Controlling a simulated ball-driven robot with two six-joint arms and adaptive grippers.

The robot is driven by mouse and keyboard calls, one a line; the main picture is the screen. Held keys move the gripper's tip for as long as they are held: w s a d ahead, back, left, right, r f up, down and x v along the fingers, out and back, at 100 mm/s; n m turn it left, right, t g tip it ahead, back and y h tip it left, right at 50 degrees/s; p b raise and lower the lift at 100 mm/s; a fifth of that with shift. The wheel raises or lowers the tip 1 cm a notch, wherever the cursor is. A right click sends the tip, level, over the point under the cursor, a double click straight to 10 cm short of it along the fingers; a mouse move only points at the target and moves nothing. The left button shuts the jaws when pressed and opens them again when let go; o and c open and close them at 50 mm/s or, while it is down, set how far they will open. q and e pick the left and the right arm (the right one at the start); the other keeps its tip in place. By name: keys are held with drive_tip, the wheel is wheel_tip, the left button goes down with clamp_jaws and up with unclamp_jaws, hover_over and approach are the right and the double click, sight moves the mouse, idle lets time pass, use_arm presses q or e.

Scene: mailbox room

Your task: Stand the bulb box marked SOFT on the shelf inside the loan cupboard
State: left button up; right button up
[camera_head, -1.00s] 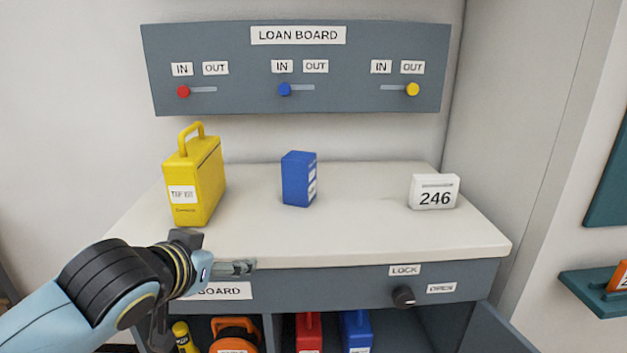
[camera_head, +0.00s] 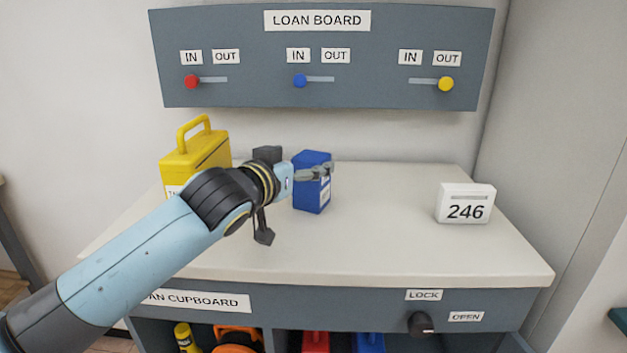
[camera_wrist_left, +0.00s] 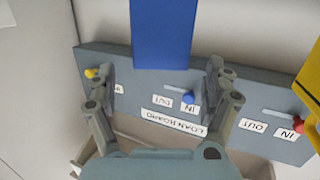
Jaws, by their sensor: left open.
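The blue bulb box (camera_head: 311,192) stands upright on the white top of the loan cupboard; its white label is too small to read. In the left wrist view the box (camera_wrist_left: 162,30) shows as a plain blue face. My left gripper (camera_head: 320,172) is open at the box's upper part, one finger across its front in the head view. In the wrist view the fingers lie either side of the box's line, with gaps; contact is not visible. The loan cupboard (camera_head: 300,302) is below, its inside partly visible at the bottom edge. My right gripper is not in view.
A yellow case (camera_head: 190,160) stands left of the box, behind my left arm. A white 246 block (camera_head: 466,204) stands at the right. The loan board (camera_head: 375,40) is on the wall behind. Red (camera_head: 315,342) and blue (camera_head: 369,342) items stand inside the cupboard. The top's right middle is clear.

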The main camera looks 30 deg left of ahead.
sight(312, 156)
use_arm(q)
drive_tip(key=x, duration=0.5)
drive_tip(key=shift+w+f+p, duration=0.1)
drive_tip(key=shift+w+p, duration=0.05)
drive_tip(key=shift+p, duration=0.15)
drive_tip(key=shift+c, duration=0.3)
drive_tip(key=c, duration=1.6)
